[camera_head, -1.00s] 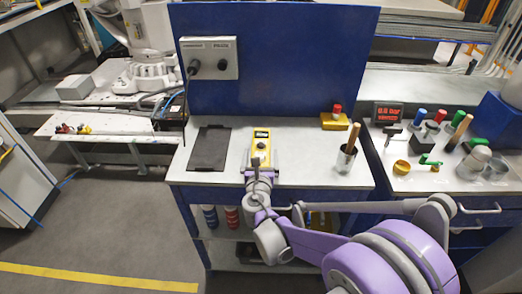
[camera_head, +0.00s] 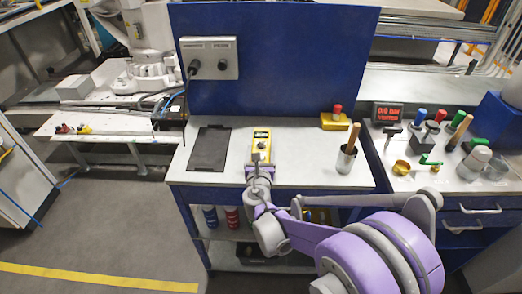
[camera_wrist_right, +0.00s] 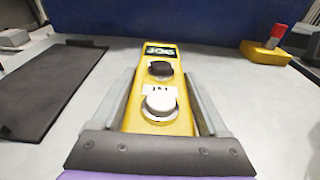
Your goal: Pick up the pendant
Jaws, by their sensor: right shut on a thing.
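The pendant (camera_head: 261,140) is a yellow handheld box with a small dark screen, on the white workbench near its middle. In the right wrist view the pendant (camera_wrist_right: 160,68) shows a "JOG" screen, a black knob and a white button. My right gripper (camera_head: 259,166) reaches it from the front. In the right wrist view its two grey fingers (camera_wrist_right: 160,105) lie along both sides of the pendant and are shut on it. I cannot tell whether the pendant is lifted off the bench. My left gripper is not in view.
A dark flat mat (camera_head: 209,148) lies left of the pendant. A metal cup (camera_head: 346,159) with a wooden handle and a yellow box with a red button (camera_head: 336,120) stand to the right. A blue panel (camera_head: 290,60) rises behind.

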